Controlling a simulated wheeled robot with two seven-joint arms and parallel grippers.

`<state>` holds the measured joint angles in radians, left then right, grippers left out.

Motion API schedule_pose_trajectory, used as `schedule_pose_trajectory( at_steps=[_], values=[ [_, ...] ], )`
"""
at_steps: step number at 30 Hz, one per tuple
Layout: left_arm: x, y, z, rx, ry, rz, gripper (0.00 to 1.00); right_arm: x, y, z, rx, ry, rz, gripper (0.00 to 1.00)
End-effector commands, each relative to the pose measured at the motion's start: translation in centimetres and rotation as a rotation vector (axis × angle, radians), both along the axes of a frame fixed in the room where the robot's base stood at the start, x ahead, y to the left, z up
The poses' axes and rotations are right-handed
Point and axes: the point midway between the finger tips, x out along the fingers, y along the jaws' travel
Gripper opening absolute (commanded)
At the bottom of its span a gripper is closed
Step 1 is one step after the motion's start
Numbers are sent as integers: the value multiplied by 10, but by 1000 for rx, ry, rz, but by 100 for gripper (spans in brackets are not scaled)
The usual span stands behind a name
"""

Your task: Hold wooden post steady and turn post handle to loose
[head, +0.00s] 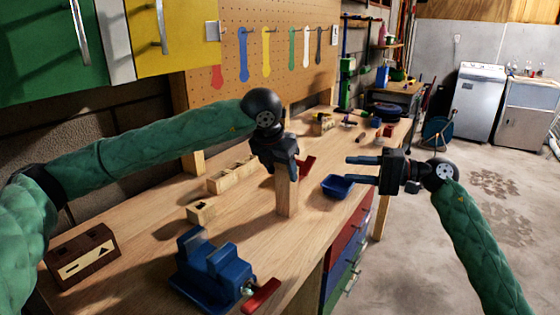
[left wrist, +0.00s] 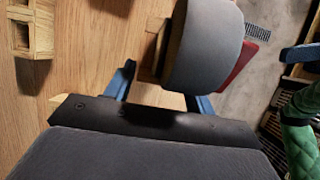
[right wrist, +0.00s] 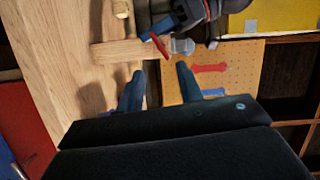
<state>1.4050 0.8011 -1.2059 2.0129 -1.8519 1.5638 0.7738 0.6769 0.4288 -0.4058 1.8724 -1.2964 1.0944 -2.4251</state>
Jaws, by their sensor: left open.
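The wooden post (head: 287,196) stands upright on the workbench. Its red handle (head: 306,165) sticks out to the right near the top; it also shows in the left wrist view (left wrist: 238,65) and the right wrist view (right wrist: 160,45). My left gripper (head: 282,163) is open at the post's top, its fingers around the upper part. In the left wrist view a grey rounded part (left wrist: 206,45) hides much of the post. My right gripper (head: 352,170) is open and empty, right of the post and apart from it, its fingers pointing toward the handle.
A blue tray (head: 338,187) sits behind the post near the bench edge. A blue vise (head: 207,268) with a red handle stands in front. Wooden blocks (head: 201,212) and a dark brown box (head: 84,254) lie to the left. Open floor lies to the right.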

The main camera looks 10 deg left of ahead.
Motion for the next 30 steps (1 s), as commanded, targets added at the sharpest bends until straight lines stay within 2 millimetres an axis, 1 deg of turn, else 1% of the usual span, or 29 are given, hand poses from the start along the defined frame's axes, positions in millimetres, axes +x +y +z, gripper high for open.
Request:
schedule_pose_trajectory(
  at_steps=[5, 13, 14, 18, 20, 21, 23, 26, 29, 30],
  values=[
    [3, -1, -9, 0, 1, 0, 55, 0, 0, 0, 0, 0, 0, 36],
    [3, -1, -10, 0, 0, 0, 55, 0, 0, 0, 0, 1, 0, 36],
    [3, -1, -10, 0, 0, 0, 51, 0, 0, 0, 0, 1, 0, 36],
    [3, -1, -10, 0, 0, 0, 23, 0, 0, 0, 0, 1, 0, 36],
    [3, -1, -10, 0, 0, 0, 12, 0, 0, 0, 0, 1, 0, 36],
    [3, -1, -10, 0, 0, 0, 12, 0, 0, 0, 0, 1, 0, 30],
    [3, -1, -10, 0, 0, 0, 12, 0, 0, -2, 0, 3, 0, 30],
    [3, -1, -10, 0, 0, 0, 12, 0, -2, -9, -2, 13, -2, 30],
    [3, -1, -10, 0, 0, 0, 12, -2, -6, -25, -15, 32, -6, 30],
    [4, -1, -9, 0, 0, 0, 12, -7, -7, -32, -23, 37, -3, 30]
  ],
)
